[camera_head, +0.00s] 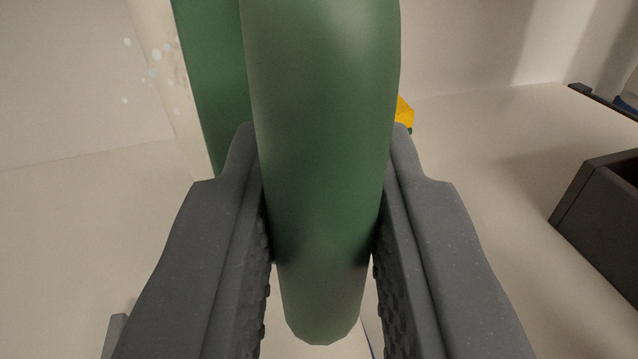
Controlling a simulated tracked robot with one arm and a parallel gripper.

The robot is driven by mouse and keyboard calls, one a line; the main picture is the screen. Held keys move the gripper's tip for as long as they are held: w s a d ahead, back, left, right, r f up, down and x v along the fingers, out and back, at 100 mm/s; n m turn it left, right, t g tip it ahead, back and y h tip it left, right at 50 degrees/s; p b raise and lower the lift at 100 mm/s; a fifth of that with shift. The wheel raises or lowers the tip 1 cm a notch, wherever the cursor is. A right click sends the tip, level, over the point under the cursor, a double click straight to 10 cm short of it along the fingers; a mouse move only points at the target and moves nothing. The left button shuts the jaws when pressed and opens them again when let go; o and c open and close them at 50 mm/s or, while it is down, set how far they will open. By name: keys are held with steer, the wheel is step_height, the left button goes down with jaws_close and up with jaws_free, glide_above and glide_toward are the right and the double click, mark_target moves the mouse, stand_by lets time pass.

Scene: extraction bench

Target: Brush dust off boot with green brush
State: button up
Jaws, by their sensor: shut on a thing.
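A green brush (325,60) fills the middle of the view, its thick rounded handle pointing toward me. My gripper (322,160) is shut on this handle, with one dark grey finger on each side. Behind the handle at the upper left is a flat green part, with a pale band (170,85) along its left side that looks like bristles. Small whitish specks show around this band. I cannot make out a boot; the brush and fingers cover much of the view.
A dark open box (605,215) stands at the right on the pale bench (500,190). A small yellow thing (404,112) shows partly behind the handle. A dark edge (600,101) and a bit of blue lie at the far right. The bench between looks clear.

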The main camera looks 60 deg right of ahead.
steer(key=shift+r, duration=0.1)
steer(key=shift+w+a+p, duration=0.65)
steer(key=shift+w+p, duration=0.15)
steer(key=shift+p, duration=0.05)
steer(key=shift+w+a+p, duration=0.6)
steer(key=shift+w+p, duration=0.2)
jaws_close()
steer(key=shift+s+d+r+p, duration=0.15)
steer(key=shift+s+d+p, duration=0.1)
steer(key=shift+s+d, duration=0.5)
steer(key=shift+s+d+r+p, duration=0.15)
steer(key=shift+s+d+p, duration=0.1)
steer(key=shift+s+d, duration=0.5)
steer(key=shift+s+a, duration=0.1)
steer(key=shift+a, duration=0.15)
steer(key=w+a+p, duration=0.2)
steer(key=w, duration=0.1)
steer(key=shift+a+f+p, duration=0.1)
steer(key=shift+a+p, duration=0.15)
steer(key=shift+p, duration=0.15)
